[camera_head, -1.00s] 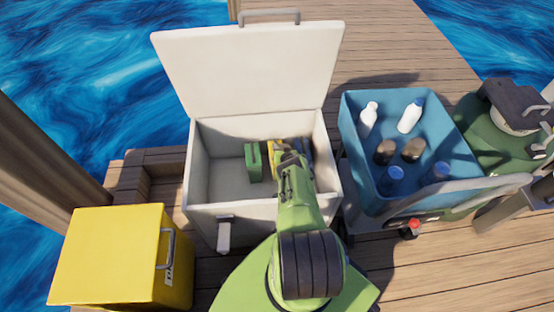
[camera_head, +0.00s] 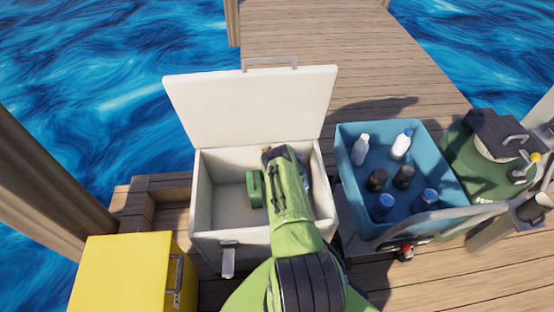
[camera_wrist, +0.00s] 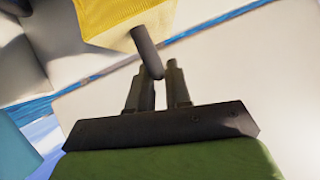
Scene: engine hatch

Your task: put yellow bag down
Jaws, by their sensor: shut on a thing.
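The yellow bag (camera_wrist: 112,18) shows at the top of the wrist view, cut off by the frame edge, with a dark rod-like handle (camera_wrist: 147,50) reaching down from it. My gripper (camera_wrist: 158,78) is shut on this handle, and the bag hangs beyond the fingertips. In the head view my green arm hides the bag, and my gripper's end (camera_head: 272,155) is over the open white cooler (camera_head: 205,208). I cannot tell whether the bag touches any surface. A green bag (camera_head: 254,188) stands inside the cooler, left of my arm.
The cooler's lid (camera_head: 250,105) stands open behind. A blue bin (camera_head: 358,225) with several bottles is at the right, beside a green tank-like object (camera_head: 485,165). A yellow box (camera_head: 120,275) is at the front left. Part of a blue object (camera_head: 307,180) shows right of my arm.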

